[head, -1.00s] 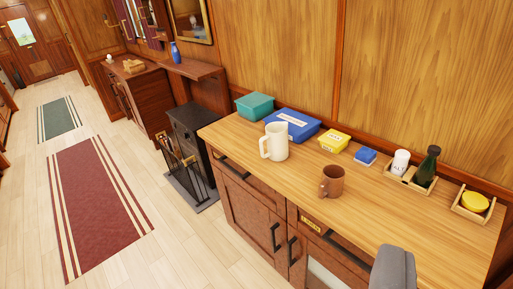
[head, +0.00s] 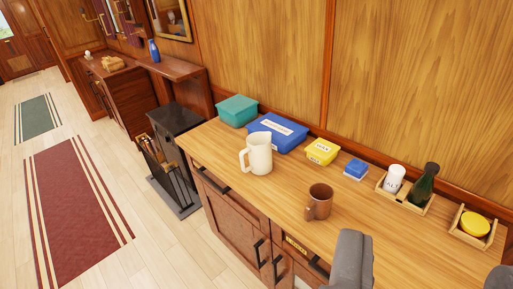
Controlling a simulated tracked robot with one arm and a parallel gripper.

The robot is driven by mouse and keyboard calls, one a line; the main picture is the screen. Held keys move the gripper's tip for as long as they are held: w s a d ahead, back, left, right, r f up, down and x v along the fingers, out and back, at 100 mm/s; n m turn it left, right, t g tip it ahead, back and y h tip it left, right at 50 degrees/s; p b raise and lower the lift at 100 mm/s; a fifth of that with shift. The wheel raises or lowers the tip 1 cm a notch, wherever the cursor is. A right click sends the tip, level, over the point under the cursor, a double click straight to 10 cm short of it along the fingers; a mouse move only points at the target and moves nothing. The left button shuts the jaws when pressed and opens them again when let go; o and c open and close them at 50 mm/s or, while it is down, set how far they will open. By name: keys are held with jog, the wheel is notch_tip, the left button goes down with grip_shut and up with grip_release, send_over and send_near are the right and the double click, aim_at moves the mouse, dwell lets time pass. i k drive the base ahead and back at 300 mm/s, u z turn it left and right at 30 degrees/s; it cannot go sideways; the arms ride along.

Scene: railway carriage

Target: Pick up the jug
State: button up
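The jug (head: 258,155) is cream-white and stands upright on the wooden counter, with its handle on the left. It is in front of a blue box. My gripper (head: 424,262) shows only in part at the lower right. One grey finger rises from the bottom edge and a bit of the other shows in the corner, with bare counter between them. It looks open and empty. It is apart from the jug, to the right and nearer the camera. A brown mug (head: 319,201) stands between the jug and the gripper.
A teal box (head: 237,111), a blue box (head: 277,133), a yellow box (head: 322,151) and a small blue box (head: 355,170) line the counter's back. Wooden trays at right hold a white container (head: 394,179), a green bottle (head: 424,184) and a yellow item (head: 475,224). A dark stove (head: 177,125) stands left.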

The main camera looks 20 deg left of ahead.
aim_at(259, 149)
jog(key=i, duration=1.3)
jog(key=z, duration=0.1)
